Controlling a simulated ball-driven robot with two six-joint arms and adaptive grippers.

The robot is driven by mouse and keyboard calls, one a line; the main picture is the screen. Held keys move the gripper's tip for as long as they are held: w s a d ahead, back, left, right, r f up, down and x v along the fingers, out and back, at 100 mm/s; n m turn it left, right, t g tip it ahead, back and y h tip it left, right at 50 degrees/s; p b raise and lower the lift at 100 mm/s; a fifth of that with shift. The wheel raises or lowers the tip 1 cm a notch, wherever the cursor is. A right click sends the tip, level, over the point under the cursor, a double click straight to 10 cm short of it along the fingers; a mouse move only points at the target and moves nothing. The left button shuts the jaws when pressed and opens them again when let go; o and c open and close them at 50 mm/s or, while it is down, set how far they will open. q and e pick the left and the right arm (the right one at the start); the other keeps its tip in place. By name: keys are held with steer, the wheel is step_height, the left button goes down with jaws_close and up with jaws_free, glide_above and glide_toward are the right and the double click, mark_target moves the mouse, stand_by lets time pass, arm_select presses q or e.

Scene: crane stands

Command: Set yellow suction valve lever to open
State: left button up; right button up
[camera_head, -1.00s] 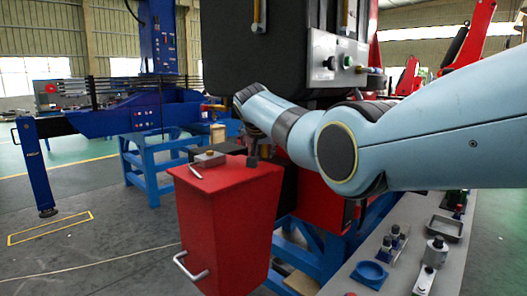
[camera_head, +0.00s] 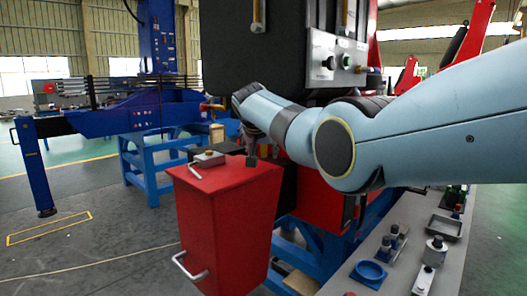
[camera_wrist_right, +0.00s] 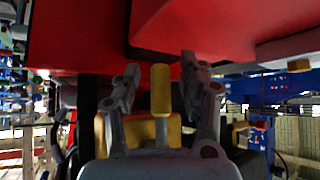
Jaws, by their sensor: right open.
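In the right wrist view a yellow lever grip (camera_wrist_right: 160,90) stands upright between the two fingers of my right gripper (camera_wrist_right: 162,75). The fingers are apart, with a gap on each side of the grip. A wider yellow part (camera_wrist_right: 150,131) shows lower down, partly hidden by the gripper body. In the head view my right gripper (camera_head: 252,158) points down behind the top of the red box, and the lever between its fingers cannot be made out. My left gripper is out of view.
A red box (camera_head: 222,220) with metal handles stands just in front of the right gripper. A dark tank (camera_head: 270,60) and a control panel (camera_head: 338,62) rise behind my right arm. A grey bench (camera_head: 400,265) with small parts stands at lower right. Open floor lies left.

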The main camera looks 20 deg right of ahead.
steer(key=shift+r, duration=0.1)
steer(key=v, duration=1.1)
steer(key=shift+s+a+r, duration=0.15)
steer(key=shift+s+r, duration=0.1)
steer(key=shift+r, duration=0.05)
